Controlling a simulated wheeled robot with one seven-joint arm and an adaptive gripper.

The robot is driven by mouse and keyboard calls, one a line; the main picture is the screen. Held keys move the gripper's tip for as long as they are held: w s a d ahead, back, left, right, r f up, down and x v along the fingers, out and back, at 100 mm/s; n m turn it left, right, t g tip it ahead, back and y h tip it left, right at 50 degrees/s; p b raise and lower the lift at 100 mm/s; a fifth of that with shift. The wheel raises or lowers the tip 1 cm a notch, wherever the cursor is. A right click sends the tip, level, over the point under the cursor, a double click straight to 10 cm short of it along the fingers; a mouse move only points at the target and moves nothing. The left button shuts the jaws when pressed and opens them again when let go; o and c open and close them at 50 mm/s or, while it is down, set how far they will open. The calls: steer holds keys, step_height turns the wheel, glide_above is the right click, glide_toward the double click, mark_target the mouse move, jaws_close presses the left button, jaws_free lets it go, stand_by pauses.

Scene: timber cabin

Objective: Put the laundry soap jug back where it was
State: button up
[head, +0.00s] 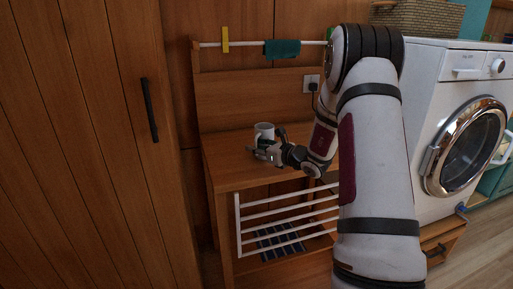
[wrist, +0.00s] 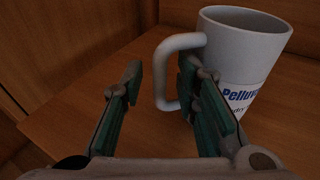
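The laundry soap jug (head: 264,129) is a pale grey, open-topped jug with a side handle. It stands upright on the wooden bench top, near the back. In the wrist view the jug (wrist: 245,50) is at the upper right, with a white label reading "Pelluv…" partly hidden. My gripper (head: 265,149) is low over the bench top on the jug's near side. In the wrist view my gripper (wrist: 160,66) is open, with the jug's handle between its fingers. The right finger overlaps the handle opening and the jug's side; I cannot tell whether it touches.
The wooden bench (head: 228,175) has bare top left of the jug and a white rail rack (head: 285,215) below. A rod (head: 245,43) above carries a yellow peg and a teal cloth. A washing machine (head: 430,125) stands right, a tall wooden door (head: 90,120) left.

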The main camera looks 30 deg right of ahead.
steer(key=p+v, duration=0.1)
steer(key=v, duration=1.1)
steer(key=s+a+r+n+g+y, duration=0.1)
steer(key=a+r+n+g+y, duration=0.3)
steer(key=a, duration=0.6)
steer(key=s+a+r+n+g+y, duration=0.1)
steer(key=s+a+r+n+y, duration=0.2)
steer(key=a+n, duration=0.45)
steer(key=s+a+r+n+g, duration=0.25)
steer(key=s+a+n, duration=0.2)
steer(key=a, duration=0.25)
steer(key=s+a+r+n+g, duration=0.1)
steer(key=s+a+n+g, duration=0.3)
steer(key=a, duration=0.3)
steer(key=s+a+n+g+h, duration=0.35)
steer(key=s+n, duration=0.25)
steer(key=s, duration=0.8)
steer(key=s+d+f+n+h, duration=0.2)
steer(key=s+d+n+h, duration=0.4)
steer(key=s, duration=0.4)
steer(key=shift+d+n, duration=0.8)
steer(key=shift+d, duration=0.1)
steer(key=shift+h, duration=0.25)
